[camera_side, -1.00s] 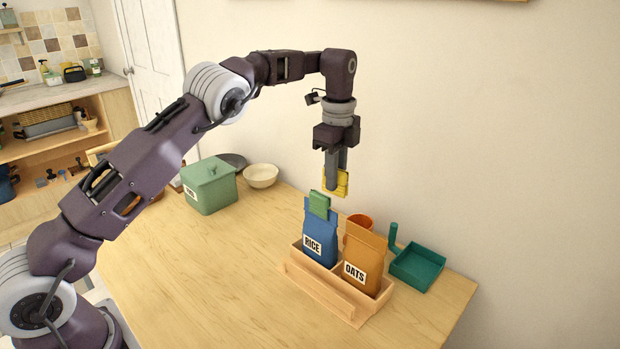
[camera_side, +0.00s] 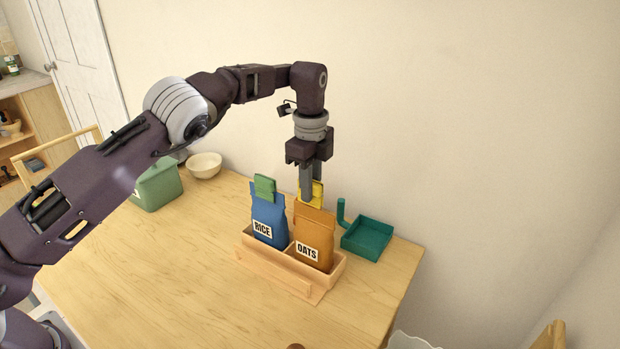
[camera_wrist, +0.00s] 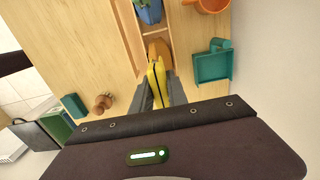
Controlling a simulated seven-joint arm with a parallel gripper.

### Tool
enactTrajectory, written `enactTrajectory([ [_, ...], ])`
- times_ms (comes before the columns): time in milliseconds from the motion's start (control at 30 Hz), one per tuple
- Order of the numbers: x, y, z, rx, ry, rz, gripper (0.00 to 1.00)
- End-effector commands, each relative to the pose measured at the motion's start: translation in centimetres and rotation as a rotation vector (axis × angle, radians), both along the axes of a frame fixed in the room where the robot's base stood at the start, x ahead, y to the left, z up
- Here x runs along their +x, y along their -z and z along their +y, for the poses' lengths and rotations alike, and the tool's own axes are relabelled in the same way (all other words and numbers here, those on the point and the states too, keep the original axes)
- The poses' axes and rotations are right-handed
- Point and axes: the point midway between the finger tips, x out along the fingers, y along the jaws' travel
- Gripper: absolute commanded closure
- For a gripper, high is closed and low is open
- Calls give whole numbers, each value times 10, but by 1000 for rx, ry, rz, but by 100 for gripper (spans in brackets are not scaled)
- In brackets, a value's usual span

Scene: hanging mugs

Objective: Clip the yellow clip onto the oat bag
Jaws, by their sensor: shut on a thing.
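The orange oat bag (camera_side: 313,232), labelled OATS, stands upright in the right compartment of a wooden holder (camera_side: 285,280). My gripper (camera_side: 311,196) is shut on the yellow clip (camera_side: 318,192) and holds it at the top edge of the oat bag. In the wrist view the yellow clip (camera_wrist: 157,82) sits between my fingers, with part of the orange bag (camera_wrist: 157,48) just beyond it. I cannot tell whether the clip's jaws are around the bag's top or only near it. The fingers hide part of the clip in the side view.
A blue rice bag (camera_side: 268,218) with a green clip (camera_side: 264,188) stands in the left compartment, close beside the oat bag. A teal dustpan-like tray (camera_side: 368,240) lies to the right. A white bowl (camera_side: 205,166) and a green box (camera_side: 157,187) are at the back left.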

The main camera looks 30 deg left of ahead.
Motion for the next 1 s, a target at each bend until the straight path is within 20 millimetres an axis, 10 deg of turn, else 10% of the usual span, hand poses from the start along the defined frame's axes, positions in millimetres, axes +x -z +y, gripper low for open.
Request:
enactTrajectory([
  [1000, 0, 28, 0, 2, 0, 0, 100],
])
